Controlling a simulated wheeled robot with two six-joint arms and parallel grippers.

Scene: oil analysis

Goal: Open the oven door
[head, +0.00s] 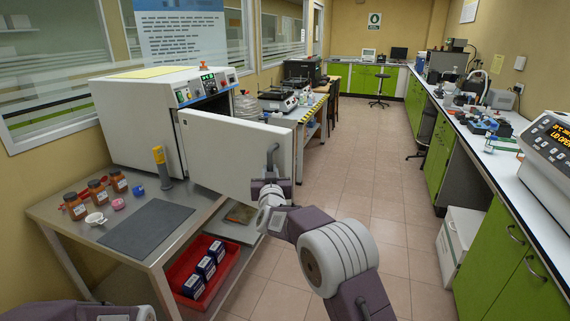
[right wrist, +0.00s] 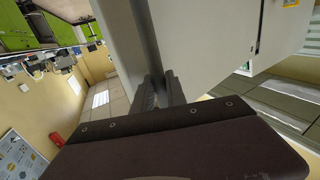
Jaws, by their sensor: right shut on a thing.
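The oven (head: 130,125) is a large white box on the metal table at the left. Its white door (head: 228,155) stands partly open, swung out towards the aisle, with a dark gap on its far side. The grey bar handle (head: 273,156) is near the door's free edge. My right gripper (head: 270,179) is shut on the handle's lower part; in the right wrist view its two dark fingers (right wrist: 160,92) close around the bar (right wrist: 147,40). The oven's inside is hidden behind the door. Part of my left arm shows at the bottom left, but its gripper does not.
A red tray (head: 228,287) with boxes sits below. The tiled aisle (head: 345,165) to the right is clear.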

